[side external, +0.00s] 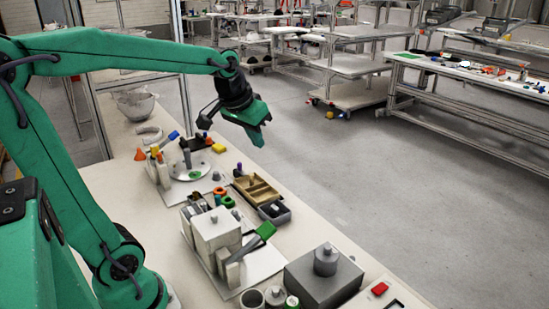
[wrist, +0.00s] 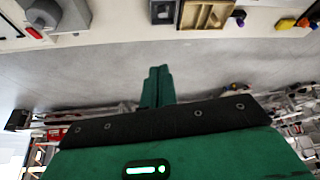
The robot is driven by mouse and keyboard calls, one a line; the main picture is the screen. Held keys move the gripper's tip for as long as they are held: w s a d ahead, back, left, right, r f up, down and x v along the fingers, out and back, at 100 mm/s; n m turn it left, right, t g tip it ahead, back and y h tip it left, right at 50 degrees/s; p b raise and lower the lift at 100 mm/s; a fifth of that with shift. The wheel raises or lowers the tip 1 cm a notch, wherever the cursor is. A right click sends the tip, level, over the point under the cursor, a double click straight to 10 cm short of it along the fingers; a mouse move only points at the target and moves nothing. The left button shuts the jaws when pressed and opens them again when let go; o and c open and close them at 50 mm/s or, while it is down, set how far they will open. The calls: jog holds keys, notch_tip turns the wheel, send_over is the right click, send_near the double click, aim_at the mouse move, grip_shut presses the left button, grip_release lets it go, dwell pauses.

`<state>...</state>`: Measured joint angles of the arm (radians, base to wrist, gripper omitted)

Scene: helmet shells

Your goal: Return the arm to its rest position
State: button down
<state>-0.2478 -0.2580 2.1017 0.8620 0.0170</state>
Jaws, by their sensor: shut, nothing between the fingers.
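My green arm reaches out over the table from the left in the side external view. My gripper (side external: 262,140) hangs at its end, high above the floor just beyond the table's far edge, tilted down. It holds nothing and touches nothing. In the wrist view my gripper (wrist: 158,72) shows its two green fingers pressed together, pointing to the grey floor. The white table (side external: 130,165) lies below my arm.
A wooden tray (side external: 257,190), a white block fixture (side external: 215,232), a grey block with a knob (side external: 323,270) and a round plate (side external: 190,170) stand on the table. A wire bowl (side external: 135,104) sits at the back. Open floor (side external: 400,190) lies beyond. Shelving carts (side external: 350,75) stand farther off.

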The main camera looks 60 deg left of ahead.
jog(key=s+d+f+m+h, duration=0.1)
jog(key=s+d+f+m, duration=0.1)
jog(key=s+d, duration=0.7)
jog(key=shift+s+f+m+t, duration=0.35)
jog(key=shift+s+f, duration=0.2)
jog(key=shift+s, duration=1.25)
